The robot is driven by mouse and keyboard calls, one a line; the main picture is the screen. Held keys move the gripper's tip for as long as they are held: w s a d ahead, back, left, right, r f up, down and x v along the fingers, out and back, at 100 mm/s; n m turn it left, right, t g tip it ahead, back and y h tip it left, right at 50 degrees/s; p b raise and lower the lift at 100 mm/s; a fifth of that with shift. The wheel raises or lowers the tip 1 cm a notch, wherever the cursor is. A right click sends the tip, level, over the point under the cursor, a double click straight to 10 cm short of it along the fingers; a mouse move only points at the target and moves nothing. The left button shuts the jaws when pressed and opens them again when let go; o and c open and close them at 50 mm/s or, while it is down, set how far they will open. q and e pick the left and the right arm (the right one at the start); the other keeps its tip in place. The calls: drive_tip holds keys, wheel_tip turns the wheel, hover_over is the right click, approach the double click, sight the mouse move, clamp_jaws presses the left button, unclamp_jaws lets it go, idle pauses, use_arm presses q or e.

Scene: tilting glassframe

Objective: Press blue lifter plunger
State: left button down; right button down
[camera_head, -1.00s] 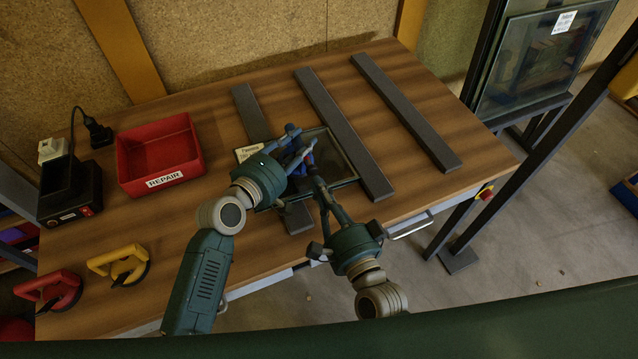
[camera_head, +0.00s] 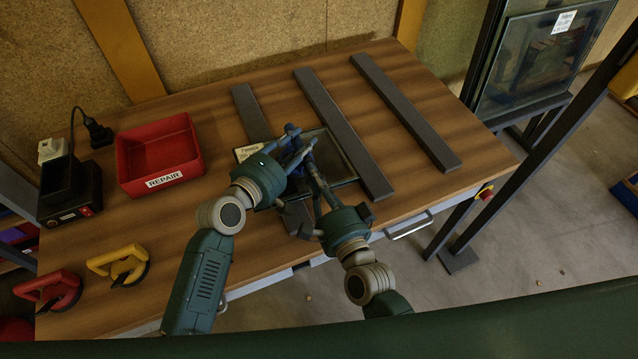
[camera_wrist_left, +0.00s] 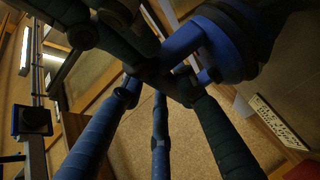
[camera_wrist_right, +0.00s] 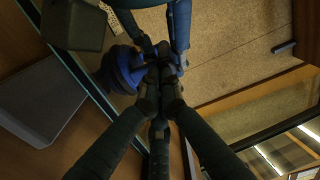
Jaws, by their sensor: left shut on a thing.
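The blue lifter (camera_head: 295,164) is on the small glass pane (camera_head: 340,150) on the table, largely hidden by my grippers. My left gripper (camera_head: 299,148) is shut on it; the blue lifter also shows at the top of the left wrist view (camera_wrist_left: 212,42). My right gripper (camera_head: 311,166) reaches in from the front right, its tips beside the lifter. In the right wrist view its fingers (camera_wrist_right: 162,76) converge closely beside the blue lifter (camera_wrist_right: 122,70). The plunger cannot be made out clearly, nor whether the fingertips touch it.
Dark bars (camera_head: 343,135) lie across the table (camera_head: 215,215). A red REPAIR bin (camera_head: 158,155) stands at left, with a black device (camera_head: 70,190) beside it. Yellow (camera_head: 118,264) and red (camera_head: 50,290) lifters lie at front left. A framed glass (camera_head: 545,60) stands at right.

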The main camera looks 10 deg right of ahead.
use_arm(q)
drive_tip(key=shift+s+f, duration=0.1)
drive_tip(key=shift+f, duration=0.15)
use_arm(e)
drive_tip(key=shift+s, duration=0.1)
drive_tip(key=v, duration=1.4)
drive_tip(key=v, duration=0.3)
drive_tip(key=shift+a, duration=0.1)
drive_tip(key=x, duration=1.4)
